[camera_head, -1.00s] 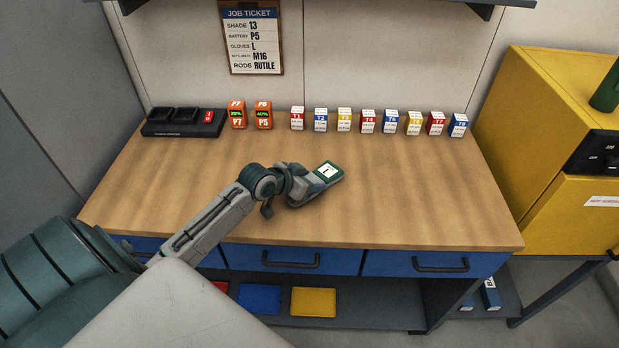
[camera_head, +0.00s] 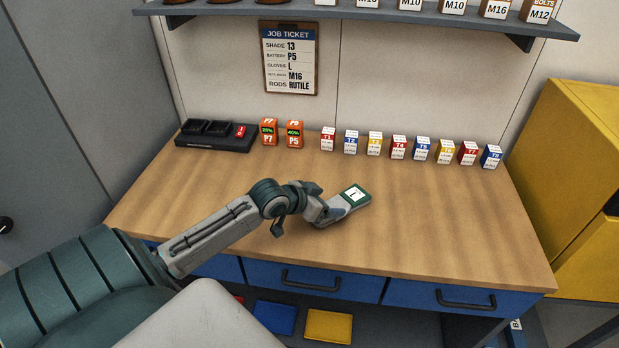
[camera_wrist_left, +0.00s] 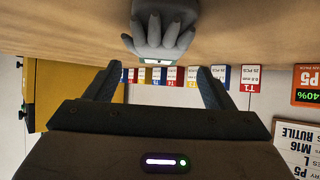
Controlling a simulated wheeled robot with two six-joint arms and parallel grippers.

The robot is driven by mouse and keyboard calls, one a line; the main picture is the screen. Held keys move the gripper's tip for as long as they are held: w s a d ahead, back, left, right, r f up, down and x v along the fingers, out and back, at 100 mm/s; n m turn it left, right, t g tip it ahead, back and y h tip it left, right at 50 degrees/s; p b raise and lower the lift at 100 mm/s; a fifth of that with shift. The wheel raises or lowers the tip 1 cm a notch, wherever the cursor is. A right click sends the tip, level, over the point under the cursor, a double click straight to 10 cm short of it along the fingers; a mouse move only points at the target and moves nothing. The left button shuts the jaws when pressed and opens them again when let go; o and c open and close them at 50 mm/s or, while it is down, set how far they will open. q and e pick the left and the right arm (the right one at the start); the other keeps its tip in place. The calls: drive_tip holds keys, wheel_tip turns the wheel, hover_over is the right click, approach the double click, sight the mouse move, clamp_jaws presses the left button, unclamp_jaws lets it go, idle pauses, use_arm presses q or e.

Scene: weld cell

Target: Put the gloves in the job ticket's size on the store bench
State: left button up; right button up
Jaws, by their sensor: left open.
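The grey gloves (camera_head: 343,207) lie on the wooden store bench (camera_head: 420,230), with a green-edged white tag reading "L". My left gripper (camera_head: 298,210) is just left of them, low over the bench. In the left wrist view, which is upside down, the open fingers (camera_wrist_left: 157,85) have nothing between them. The gloves (camera_wrist_left: 163,32) rest on the bench beyond the fingertips, apart from them. The job ticket (camera_head: 290,58) on the wall reads gloves L. My right gripper is out of view.
A charger (camera_head: 212,135), two orange batteries (camera_head: 269,132) and a row of small labelled boxes (camera_head: 398,147) stand along the back of the bench. A shelf (camera_head: 400,20) hangs above. A yellow cabinet (camera_head: 570,180) is at the right. The bench right of the gloves is clear.

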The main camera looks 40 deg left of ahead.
use_arm(q)
drive_tip(key=v, duration=0.7)
drive_tip(key=shift+s+r, duration=0.2)
drive_tip(key=shift+s, duration=0.05)
